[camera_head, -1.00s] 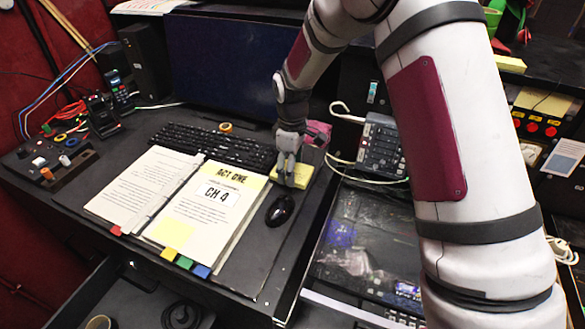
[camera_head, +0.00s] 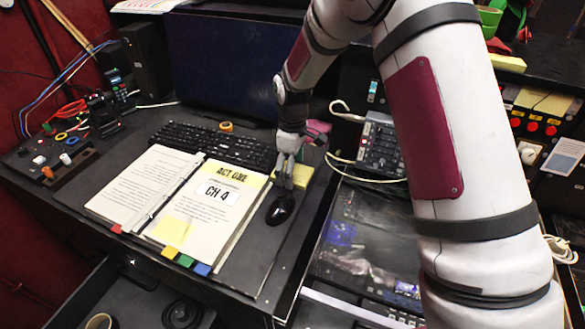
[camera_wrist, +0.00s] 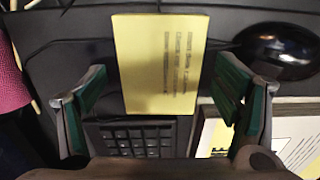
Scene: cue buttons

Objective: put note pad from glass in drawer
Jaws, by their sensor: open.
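A yellow note pad (camera_head: 302,176) with printed lines lies on the black desk (camera_head: 243,275), behind the mouse. It fills the upper middle of the wrist view (camera_wrist: 158,65). My gripper (camera_head: 284,183) points down at the pad. In the wrist view its green-lined fingers (camera_wrist: 165,100) are apart, one on each side of the pad's near part, with gaps between; nothing is held. The drawer (camera_head: 140,300) at lower left is pulled open, with a black coil and a tape roll inside. A glossy glass-like panel (camera_head: 345,240) is at the desk's right; the pad is not on it.
The black mouse (camera_head: 281,209) sits close in front of the pad. The keyboard (camera_head: 213,145) and an open script binder (camera_head: 190,205) lie to the left. A pink cloth (camera_head: 318,129) and a mixer (camera_head: 379,145) with cables are behind and right.

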